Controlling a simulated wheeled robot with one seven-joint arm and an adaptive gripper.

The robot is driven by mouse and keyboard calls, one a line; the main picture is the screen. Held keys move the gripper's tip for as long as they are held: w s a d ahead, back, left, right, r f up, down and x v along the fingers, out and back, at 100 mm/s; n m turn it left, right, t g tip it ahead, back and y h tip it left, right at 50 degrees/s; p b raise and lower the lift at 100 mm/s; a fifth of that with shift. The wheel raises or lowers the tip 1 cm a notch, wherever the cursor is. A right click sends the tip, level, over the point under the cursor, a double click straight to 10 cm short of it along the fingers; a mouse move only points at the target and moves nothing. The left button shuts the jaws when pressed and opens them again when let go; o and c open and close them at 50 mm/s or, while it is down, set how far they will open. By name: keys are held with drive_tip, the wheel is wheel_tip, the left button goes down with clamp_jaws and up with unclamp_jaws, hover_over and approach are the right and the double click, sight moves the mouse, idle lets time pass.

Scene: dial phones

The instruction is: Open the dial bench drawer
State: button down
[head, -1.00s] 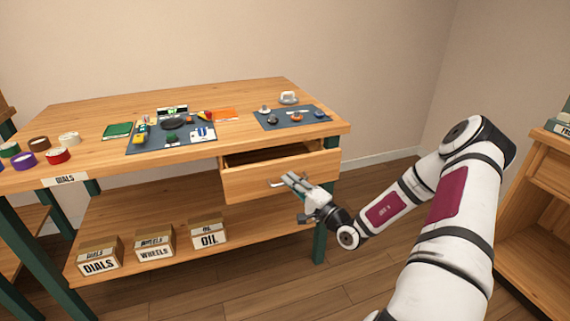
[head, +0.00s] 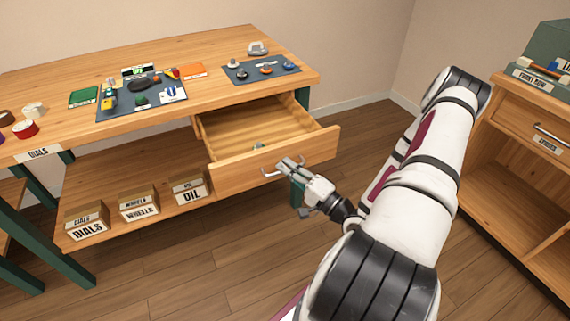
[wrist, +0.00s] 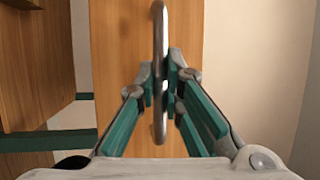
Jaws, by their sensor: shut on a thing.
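The dial bench (head: 50,100) is a wooden workbench on dark green legs, labelled DIALS at its front edge. Its drawer (head: 230,176) is pulled well out from under the right part of the top, and its inside shows. A small item (head: 258,147) lies in the drawer near its front, too small to make out. My gripper (head: 288,166) is at the drawer front, shut on the metal handle (head: 268,174). In the wrist view the handle (wrist: 160,20) is a vertical bar between the green-lined fingers (wrist: 160,95), with the drawer front (wrist: 115,40) behind.
Labelled boxes (head: 138,205) stand on the lower shelf. Mats with small parts (head: 115,110) lie on the top, with tape rolls (head: 25,129) at left. A second wooden unit (head: 490,150) stands at right. The floor (head: 200,270) before the drawer is clear.

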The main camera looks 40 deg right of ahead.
drive_tip(key=c, duration=2)
unclamp_jaws()
drive_tip(key=shift+o, duration=0.2)
drive_tip(key=v, duration=1.2)
